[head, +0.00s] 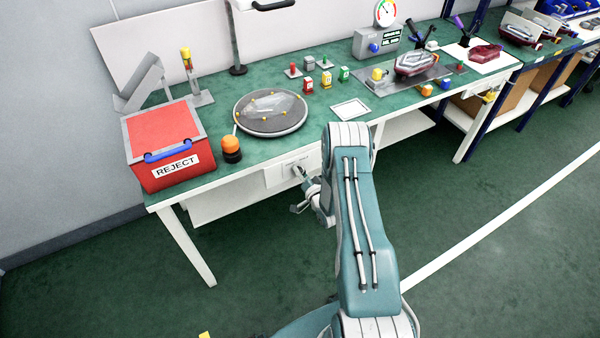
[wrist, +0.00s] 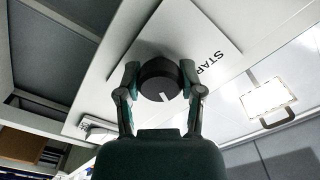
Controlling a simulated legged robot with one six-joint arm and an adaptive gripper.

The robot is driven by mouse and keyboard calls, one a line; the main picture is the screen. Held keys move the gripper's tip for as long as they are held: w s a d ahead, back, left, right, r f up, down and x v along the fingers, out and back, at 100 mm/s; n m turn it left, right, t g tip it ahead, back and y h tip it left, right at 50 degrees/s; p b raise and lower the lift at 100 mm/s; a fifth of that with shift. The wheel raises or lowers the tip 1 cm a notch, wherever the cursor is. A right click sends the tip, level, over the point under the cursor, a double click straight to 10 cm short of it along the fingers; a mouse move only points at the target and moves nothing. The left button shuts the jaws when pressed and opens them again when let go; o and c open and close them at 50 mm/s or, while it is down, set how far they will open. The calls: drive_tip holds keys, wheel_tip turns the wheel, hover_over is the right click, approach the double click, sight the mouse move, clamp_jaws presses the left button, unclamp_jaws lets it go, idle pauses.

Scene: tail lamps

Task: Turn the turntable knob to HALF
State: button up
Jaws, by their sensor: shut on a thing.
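The turntable knob (wrist: 158,78) is a dark round knob with a white pointer mark, on a pale panel (wrist: 180,35) in the wrist view. The mark points toward the bottom of that picture, slightly right. Printed letters reading "STAR" show right of the knob; the rest of the wording, including any HALF mark, is not visible. My gripper (wrist: 160,84) is shut on the knob, one finger on each side. In the head view the panel (head: 283,173) is on the bench front below the turntable (head: 242,124), with my gripper (head: 303,184) at it. A clear lamp part lies on the turntable.
The green bench top (head: 215,130) carries a red REJECT bin (head: 160,130), an orange-topped black button (head: 232,148), a white-framed card (head: 350,110) and several small coloured blocks. A bench leg (head: 188,245) stands at left.

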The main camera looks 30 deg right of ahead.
drive_tip(key=shift+d+r, duration=0.1)
drive_tip(key=shift+d, duration=0.05)
drive_tip(key=o, duration=1.2)
drive_tip(key=s, duration=1.2)
drive_tip(key=shift+d, duration=0.25)
